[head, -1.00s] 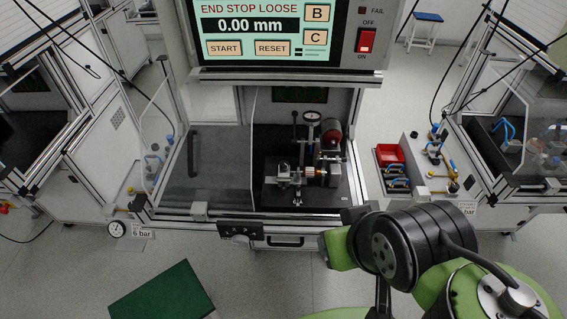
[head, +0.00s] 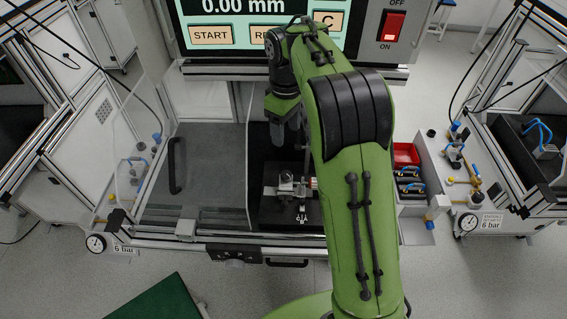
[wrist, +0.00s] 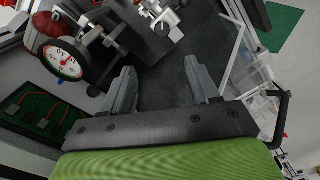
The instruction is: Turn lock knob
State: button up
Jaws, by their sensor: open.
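The test fixture (head: 287,187) sits on the black plate inside the station, partly hidden behind my arm. In the wrist view its metal blocks and rods (wrist: 158,18) show at the top, with a white dial gauge (wrist: 66,60) and a red cylinder (wrist: 45,24) at the upper left. I cannot pick out the lock knob for certain among these small parts. My gripper (wrist: 160,88) is open and empty, its two grey fingers over the dark floor of the station, apart from the fixture. In the head view my gripper (head: 287,130) hangs above and behind the fixture.
The screen panel (head: 225,33) with a lit red switch (head: 393,25) is above the station. A clear door with a dark handle (head: 174,166) stands at its left. A red bin (head: 405,154) is at the right. A green mat (head: 160,300) lies on the floor.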

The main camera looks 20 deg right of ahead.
aim_at(286, 173)
jog(key=f+b, duration=0.1)
jog(key=f, duration=0.4)
jog(key=f+b, duration=0.1)
jog(key=f, duration=0.4)
jog(key=f+b, duration=0.1)
jog(key=f, duration=0.4)
jog(key=shift+s, duration=0.4)
jog(key=c, duration=1)
jog(key=shift+r, duration=0.1)
jog(key=shift+c, duration=0.2)
